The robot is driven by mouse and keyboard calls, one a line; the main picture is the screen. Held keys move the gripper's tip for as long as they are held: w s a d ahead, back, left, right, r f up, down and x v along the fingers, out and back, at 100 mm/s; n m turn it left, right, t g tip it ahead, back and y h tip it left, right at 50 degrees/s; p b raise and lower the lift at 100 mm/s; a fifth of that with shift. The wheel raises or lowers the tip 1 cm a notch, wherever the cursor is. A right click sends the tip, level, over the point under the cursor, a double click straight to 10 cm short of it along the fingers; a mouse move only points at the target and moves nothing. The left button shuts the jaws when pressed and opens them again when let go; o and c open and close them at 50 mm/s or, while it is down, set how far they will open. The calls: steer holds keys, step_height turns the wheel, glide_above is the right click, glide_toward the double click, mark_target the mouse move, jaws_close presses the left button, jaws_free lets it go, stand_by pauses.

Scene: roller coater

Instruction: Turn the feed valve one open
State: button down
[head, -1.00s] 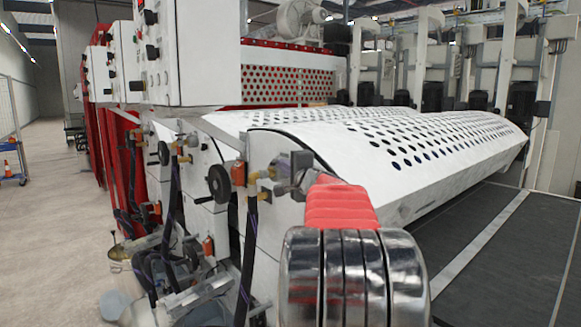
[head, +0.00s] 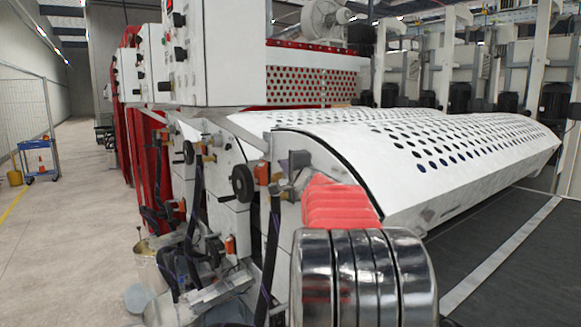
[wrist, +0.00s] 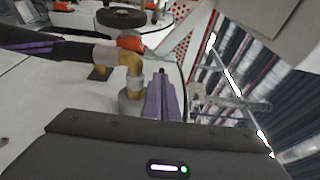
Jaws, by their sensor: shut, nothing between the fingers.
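My gripper (wrist: 163,90) is shut and empty. In the head view its grey end (head: 298,160) appears just right of a brass pipe fitting. The nearest valve on the machine's end has an orange-red part (head: 262,173) beside the brass elbow (head: 277,190), with a black hose (head: 270,240) hanging below. In the wrist view the yellow elbow (wrist: 132,72) is close left of my fingers, with the orange part (wrist: 130,42) behind it. Contact between fingers and elbow cannot be told. No label marks which valve is number one.
A black handwheel (head: 242,182) sits left of the nearest valve; more valves (head: 209,142) and hoses line the machine's end. A white perforated cover (head: 440,150) slopes to the right. A bucket (head: 150,262) stands below left.

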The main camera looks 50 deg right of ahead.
steer(key=shift+w+a+r, duration=0.3)
steer(key=shift+w+a, duration=0.05)
steer(key=shift+w, duration=0.15)
steer(key=shift+a, duration=0.1)
steer(key=a, duration=0.9)
steer(key=shift+s+f, duration=0.15)
steer(key=shift+f, duration=0.2)
stand_by(0.3)
